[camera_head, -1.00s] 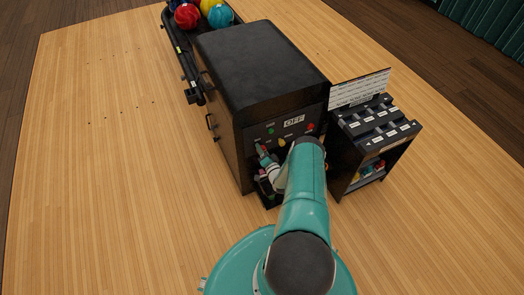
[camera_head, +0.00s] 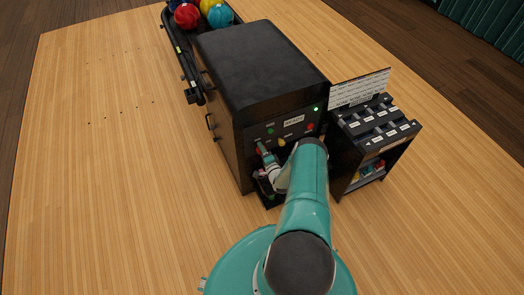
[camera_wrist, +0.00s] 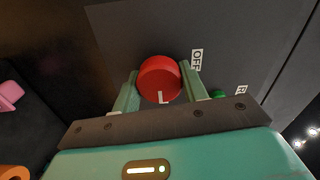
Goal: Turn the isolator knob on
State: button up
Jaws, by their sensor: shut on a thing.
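The red round isolator knob (camera_wrist: 160,78) sits on the dark front panel in the wrist view. My gripper (camera_wrist: 160,90) is shut on it, one finger on each side. An "OFF" label (camera_wrist: 197,60) shows beside the knob, and a small white mark lies at its lower edge. In the head view my gripper (camera_head: 262,147) is at the left part of the machine's front panel (camera_head: 287,142) and mostly hides the knob. The display (camera_head: 293,120) appears to read "READY", and a green lamp (camera_head: 316,109) is lit.
Other coloured buttons, including a red one (camera_head: 310,127) and a yellow one (camera_head: 282,142), are on the panel. A dark labelled cabinet (camera_head: 380,130) stands close on the right. A ball rack (camera_head: 183,50) is behind left. Wooden floor on the left is clear.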

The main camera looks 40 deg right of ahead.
jog(key=shift+a, duration=0.1)
jog(key=o, duration=1)
jog(key=v, duration=1.3)
jog(key=shift+s, duration=0.4)
jog(key=shift+a, duration=0.1)
